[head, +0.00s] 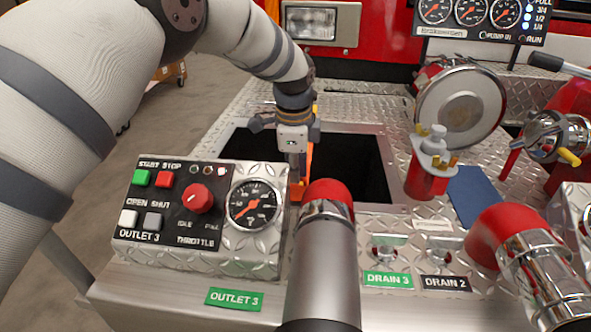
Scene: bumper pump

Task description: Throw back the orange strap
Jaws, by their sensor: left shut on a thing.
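My left gripper (298,170) reaches down from above at the left part of a dark rectangular opening in the metal deck. It is shut on the orange strap (309,165), which shows as a narrow upright orange strip beside and below the fingers. The strap's lower end is hidden behind a red-capped pipe in front, and part of it is hidden by the gripper. My right gripper is not in view.
The red-capped pipe (325,250) stands close in front of my left gripper. A control box (200,210) with buttons and a gauge is at the left. A red fitting (428,170) and a large chrome cap (460,100) stand right of the opening (355,165).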

